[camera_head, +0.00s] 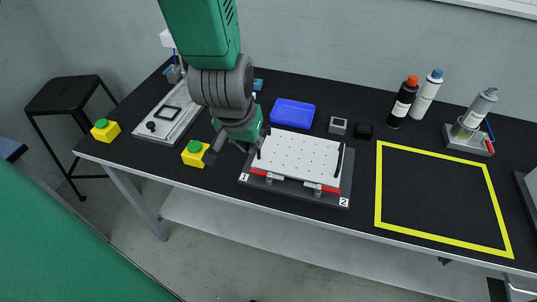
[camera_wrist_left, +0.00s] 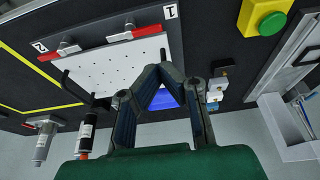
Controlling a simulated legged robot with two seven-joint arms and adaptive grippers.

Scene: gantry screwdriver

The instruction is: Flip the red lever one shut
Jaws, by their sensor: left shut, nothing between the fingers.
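The fixture with a white perforated plate (camera_head: 300,158) sits on the black table. Red lever one (camera_head: 262,173) is at its front left, beside label 1; red lever two (camera_head: 322,187) is at its front right, beside label 2. In the left wrist view, lever one (camera_wrist_left: 133,33) lies along the plate edge near label 1, and lever two (camera_wrist_left: 50,54) is farther left. My left gripper (camera_head: 240,147) is shut and empty, by the plate's left side, apart from lever one. Its fingers (camera_wrist_left: 165,70) converge in the wrist view. My right gripper is not in view.
Yellow boxes with green buttons (camera_head: 195,153) (camera_head: 105,130) stand along the front left edge. A blue tray (camera_head: 293,113) is behind the plate. Bottles (camera_head: 403,102) stand at the back right. The yellow-outlined area (camera_head: 440,195) is clear.

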